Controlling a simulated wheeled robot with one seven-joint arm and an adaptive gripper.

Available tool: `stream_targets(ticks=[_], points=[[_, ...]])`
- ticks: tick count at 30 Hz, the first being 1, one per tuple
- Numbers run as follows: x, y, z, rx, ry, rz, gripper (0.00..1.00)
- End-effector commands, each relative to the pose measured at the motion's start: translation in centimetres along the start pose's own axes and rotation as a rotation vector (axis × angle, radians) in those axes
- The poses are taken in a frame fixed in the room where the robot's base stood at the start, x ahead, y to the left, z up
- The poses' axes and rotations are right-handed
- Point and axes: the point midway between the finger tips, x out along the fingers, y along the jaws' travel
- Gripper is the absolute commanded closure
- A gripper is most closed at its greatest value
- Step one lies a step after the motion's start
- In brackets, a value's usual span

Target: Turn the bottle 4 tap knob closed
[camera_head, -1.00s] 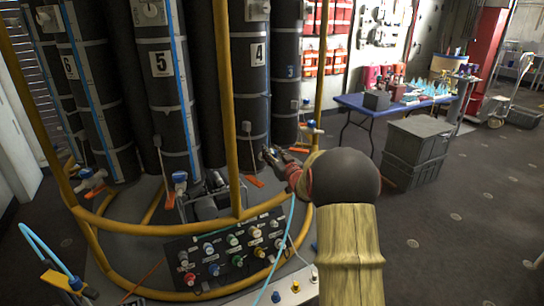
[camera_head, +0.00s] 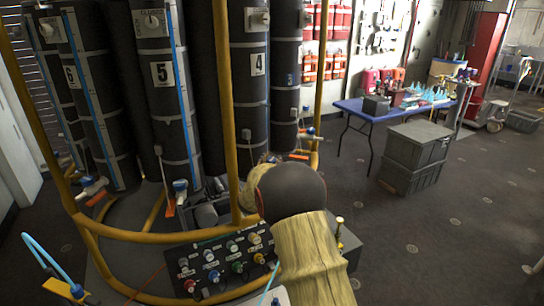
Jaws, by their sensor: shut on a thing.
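Bottle 4 (camera_head: 254,92) is a tall dark cylinder with a white number label (camera_head: 258,64), standing upright behind a yellow rail. A white fitting with a small knob (camera_head: 257,19) is on its upper part. The foot of bottle 4 and any tap there are hidden behind my arm. My arm reaches toward that foot from the lower right. My gripper's fingers are hidden behind my arm, so I cannot see what they touch.
Bottle 5 (camera_head: 168,110) stands left, with a blue-topped tap (camera_head: 181,187) at its foot. A yellow rail (camera_head: 150,238) curves in front. A switch panel (camera_head: 222,262) is below. Grey crates (camera_head: 414,155) and a blue table (camera_head: 372,112) stand right. Open floor lies at the right.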

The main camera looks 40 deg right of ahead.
Motion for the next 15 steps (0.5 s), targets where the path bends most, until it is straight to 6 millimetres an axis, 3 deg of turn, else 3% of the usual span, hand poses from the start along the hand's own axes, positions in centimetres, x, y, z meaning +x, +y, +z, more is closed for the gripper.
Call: stream_targets(ticks=[15], points=[[0.06, -0.07, -0.29, 0.002, 0.004, 0.133, 0.94]])
